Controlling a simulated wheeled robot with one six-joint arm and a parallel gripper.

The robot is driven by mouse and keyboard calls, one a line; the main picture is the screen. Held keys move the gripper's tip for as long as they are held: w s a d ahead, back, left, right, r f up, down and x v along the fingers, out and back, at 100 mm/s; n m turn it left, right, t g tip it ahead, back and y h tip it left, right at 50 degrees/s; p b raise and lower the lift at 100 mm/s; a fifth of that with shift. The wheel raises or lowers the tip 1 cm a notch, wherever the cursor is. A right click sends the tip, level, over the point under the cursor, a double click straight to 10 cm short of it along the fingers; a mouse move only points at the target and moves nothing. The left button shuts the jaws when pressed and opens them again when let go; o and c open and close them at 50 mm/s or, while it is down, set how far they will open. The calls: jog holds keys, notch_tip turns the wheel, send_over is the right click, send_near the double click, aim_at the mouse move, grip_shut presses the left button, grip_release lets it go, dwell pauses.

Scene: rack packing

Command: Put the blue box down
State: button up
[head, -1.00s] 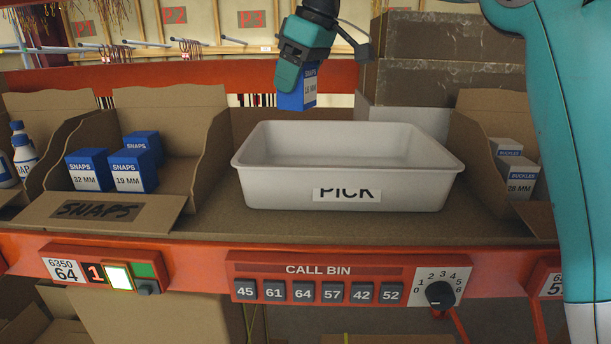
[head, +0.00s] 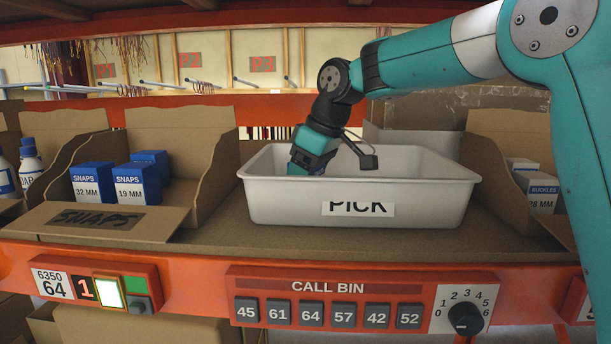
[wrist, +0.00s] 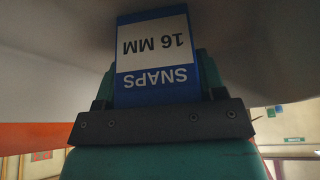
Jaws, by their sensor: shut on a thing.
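The blue box (wrist: 153,52), labelled SNAPS 16 MM, is between the fingers of my gripper in the wrist view. My gripper (head: 306,166) is shut on it. In the head view the gripper reaches down into the white PICK tote (head: 274,203), at its left part. The tote's front wall hides the fingertips' lower end and most of the box. I cannot tell whether the box touches the tote floor.
Left of the tote, a cardboard SNAPS bin (head: 84,221) holds several blue boxes (head: 137,184). On the right, another bin holds buckles boxes (head: 541,192). A CALL BIN panel (head: 325,285) runs along the front rail. The tote's right part looks clear.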

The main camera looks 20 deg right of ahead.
jog(key=shift+f, duration=0.1)
jog(key=o, duration=1)
jog(key=p+v, duration=0.3)
jog(key=v, duration=0.9)
